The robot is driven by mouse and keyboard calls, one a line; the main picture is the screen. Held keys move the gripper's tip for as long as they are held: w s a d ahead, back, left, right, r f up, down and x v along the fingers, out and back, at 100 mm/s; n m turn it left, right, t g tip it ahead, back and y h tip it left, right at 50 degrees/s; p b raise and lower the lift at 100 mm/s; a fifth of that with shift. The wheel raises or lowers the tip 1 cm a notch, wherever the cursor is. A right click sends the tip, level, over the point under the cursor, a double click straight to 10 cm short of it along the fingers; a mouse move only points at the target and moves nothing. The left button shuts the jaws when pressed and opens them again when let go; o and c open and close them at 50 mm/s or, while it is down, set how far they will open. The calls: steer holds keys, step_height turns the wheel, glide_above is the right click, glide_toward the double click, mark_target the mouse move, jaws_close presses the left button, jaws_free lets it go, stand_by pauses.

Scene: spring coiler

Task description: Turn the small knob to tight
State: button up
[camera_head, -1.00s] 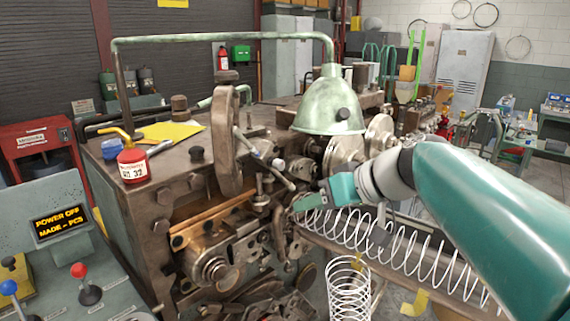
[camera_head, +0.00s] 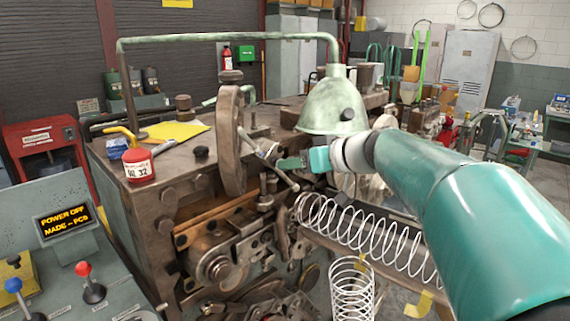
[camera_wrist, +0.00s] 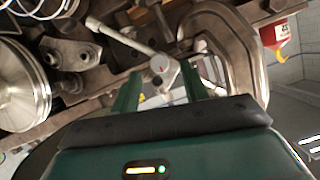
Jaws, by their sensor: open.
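The small knob (camera_wrist: 163,68) is a light grey round cap with a thin red mark, beside a slanted metal rod on the spring coiler. In the wrist view it shows just beyond and between my fingertips. In the head view the knob (camera_head: 270,152) is small and partly hidden, just left of my gripper. My gripper (camera_wrist: 160,82) has two green fingers, which stand apart. In the head view my gripper (camera_head: 287,163) reaches in from the right, below the green lamp shade. Contact with the knob cannot be told. Any tight label is too small to read.
A brown curved lever (camera_head: 231,140) stands close left of the knob. The green lamp shade (camera_head: 333,108) hangs above my gripper. A coiled spring (camera_head: 365,229) lies below my arm. A red oil can (camera_head: 138,163) and a yellow cloth (camera_head: 175,131) sit on the machine top.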

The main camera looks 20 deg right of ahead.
steer(key=shift+x, duration=1.25)
jaws_close()
